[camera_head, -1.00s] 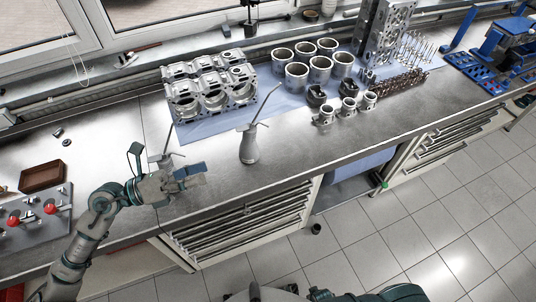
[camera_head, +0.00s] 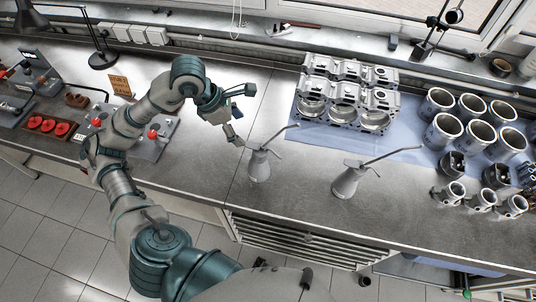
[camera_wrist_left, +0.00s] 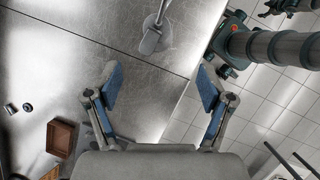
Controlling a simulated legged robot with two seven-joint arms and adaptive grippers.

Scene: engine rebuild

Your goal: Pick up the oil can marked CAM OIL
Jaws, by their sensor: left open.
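Two grey metal oil cans with long thin spouts stand upright on the bench in the head view: a left can (camera_head: 259,167) and a right can (camera_head: 347,182). No marking is readable on either, so I cannot tell which is CAM OIL. My left gripper (camera_head: 241,115) is open and empty, above the bench, to the upper left of the left can and apart from it. In the left wrist view, the open fingers (camera_wrist_left: 160,92) spread wide over bare bench. One oil can (camera_wrist_left: 151,40) shows beyond them at the top.
Engine block parts (camera_head: 345,92) and several cylinder liners (camera_head: 443,132) lie on a blue cloth behind and right of the cans. A fixture with red knobs (camera_head: 152,132) and a small sign (camera_head: 120,85) are on the left. Bare bench surrounds the cans; its front edge is close.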

